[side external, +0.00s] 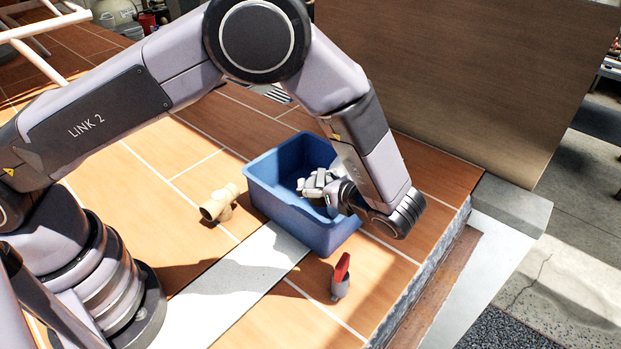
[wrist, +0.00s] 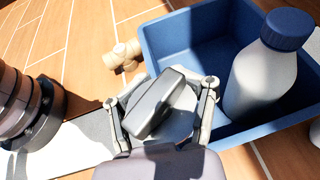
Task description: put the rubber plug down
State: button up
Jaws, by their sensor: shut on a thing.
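My gripper (wrist: 162,94) is shut on the rubber plug (wrist: 152,108), a grey round piece with a raised bar across its top. The plug sits between the two fingers in the wrist view. In the side view my gripper (side external: 322,186) is at the blue bin (side external: 281,218), over its opening. The plug cannot be told apart from the fingers there. How far it is above the bin floor is unclear.
A white bottle with a blue cap (wrist: 286,30) stands in the bin, right of my gripper in the wrist view. A beige pipe tee (side external: 220,203) lies left of the bin.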

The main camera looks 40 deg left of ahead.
jog(key=s+a+f+n+g, duration=0.1)
jog(key=s+a+n+g, duration=0.2)
jog(key=s+n+g, duration=0.2)
jog(key=shift+s+a+n+g+h, duration=0.3)
jog(key=shift+s+a+n+g, duration=0.1)
jog(key=shift+s+g, duration=0.6)
jog(key=s+n+g+h, duration=0.6)
jog(key=s+n+g, duration=0.1)
jog(key=s+n, duration=0.1)
jog(key=shift+s+d+r, duration=0.3)
jog(key=shift+r, duration=0.15)
jog(key=s+d+r+n+g+h, duration=0.2)
jog(key=s+d+r+n+h, duration=0.15)
jog(key=n+h, duration=0.6)
jog(key=n+t+h, duration=0.9)
jog(key=n+h, duration=0.1)
send_over(277, 302)
notch_tip(277, 302, down, 15)
jog(key=shift+r, duration=0.1)
jog(key=shift+f, duration=2.2)
